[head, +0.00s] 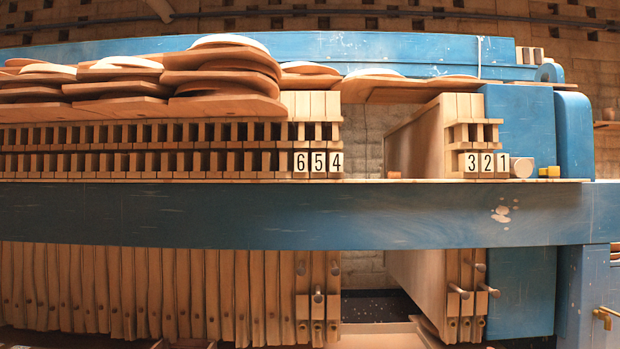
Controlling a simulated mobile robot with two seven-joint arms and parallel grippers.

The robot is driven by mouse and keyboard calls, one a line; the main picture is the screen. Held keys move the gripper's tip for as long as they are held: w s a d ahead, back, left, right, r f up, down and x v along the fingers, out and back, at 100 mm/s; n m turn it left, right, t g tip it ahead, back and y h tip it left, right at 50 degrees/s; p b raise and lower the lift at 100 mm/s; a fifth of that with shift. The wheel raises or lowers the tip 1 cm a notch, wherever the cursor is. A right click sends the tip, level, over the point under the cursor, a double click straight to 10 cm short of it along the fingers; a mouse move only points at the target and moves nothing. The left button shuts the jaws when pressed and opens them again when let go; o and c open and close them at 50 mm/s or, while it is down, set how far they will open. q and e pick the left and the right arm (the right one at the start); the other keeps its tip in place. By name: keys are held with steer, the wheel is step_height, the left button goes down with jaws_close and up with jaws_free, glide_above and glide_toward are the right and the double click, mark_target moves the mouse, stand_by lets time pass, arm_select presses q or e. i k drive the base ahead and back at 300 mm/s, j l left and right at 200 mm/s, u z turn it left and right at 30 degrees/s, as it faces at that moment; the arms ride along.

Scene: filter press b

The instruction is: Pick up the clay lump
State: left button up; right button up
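A small orange-tan lump (394,175), which looks like the clay lump, sits on the narrow ledge on top of the blue rail (300,215). It is in the gap between the plate numbered 4 (336,165) and the plate numbered 3 (472,164), nearer to plate 4. It is small in the view, so its exact shape is hard to tell. Neither of my grippers is in view.
A pale cylinder (522,168) and small yellow blocks (549,172) stand on the ledge right of plate 1 (502,164). Flat boards (220,85) with rounded pieces are stacked over the plates at left. A brass tap (604,315) sticks out at lower right.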

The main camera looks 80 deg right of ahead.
mark_target(390, 174)
steer(key=z, duration=3)
steer(key=i+j+z, duration=0.1)
steer(key=z, duration=0.85)
steer(key=j+z, duration=0.9)
steer(key=j, duration=0.25)
steer(key=k+j+z, duration=0.15)
steer(key=j, duration=0.25)
